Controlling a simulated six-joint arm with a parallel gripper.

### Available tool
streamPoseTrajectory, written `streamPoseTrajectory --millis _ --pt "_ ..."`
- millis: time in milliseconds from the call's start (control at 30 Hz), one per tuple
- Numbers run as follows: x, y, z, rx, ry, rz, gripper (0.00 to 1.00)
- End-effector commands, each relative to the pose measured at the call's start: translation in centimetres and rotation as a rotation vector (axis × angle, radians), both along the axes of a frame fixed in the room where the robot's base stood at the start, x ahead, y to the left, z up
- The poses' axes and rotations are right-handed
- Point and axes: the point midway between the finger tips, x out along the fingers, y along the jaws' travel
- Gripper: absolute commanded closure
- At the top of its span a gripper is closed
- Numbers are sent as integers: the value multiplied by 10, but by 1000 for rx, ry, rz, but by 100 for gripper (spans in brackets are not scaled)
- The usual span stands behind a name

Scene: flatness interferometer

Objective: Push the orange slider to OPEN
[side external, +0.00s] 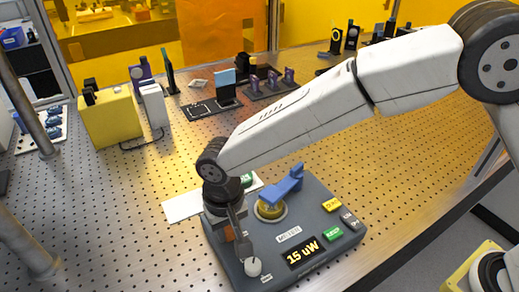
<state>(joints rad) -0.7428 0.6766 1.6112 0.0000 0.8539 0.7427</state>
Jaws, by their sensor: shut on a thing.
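The dark grey instrument box (334,259) stands on the perforated table. The orange slider (228,234) shows as a small orange patch at the box's left side, mostly hidden by my gripper. My gripper (237,245) points down over this left part, shut on the orange slider as far as I can see. Its near finger covers the contact, and the OPEN marking cannot be read. A round white knob (253,267) is just right of the fingertips. The lit display (304,253) reads 15 uW.
A blue lever (286,186) rises over a brass round mount on the box, right of my gripper. Green (333,233) and yellow (332,205) buttons lie farther right. A white plate (183,206) lies behind. Yellow block (111,120) and optics stand at the back; the front-left table is clear.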

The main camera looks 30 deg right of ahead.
Motion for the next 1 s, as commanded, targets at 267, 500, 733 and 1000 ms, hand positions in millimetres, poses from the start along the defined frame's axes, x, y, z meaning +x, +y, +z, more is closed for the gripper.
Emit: streamPoseTrajectory --millis 267,500,733,1000 --pt "0 0 1 0 0 0 100" --pt "0 0 1 1 -1 0 100" --pt "0 0 1 1 -1 0 100" --pt "11 1 0 1 -1 -2 100"
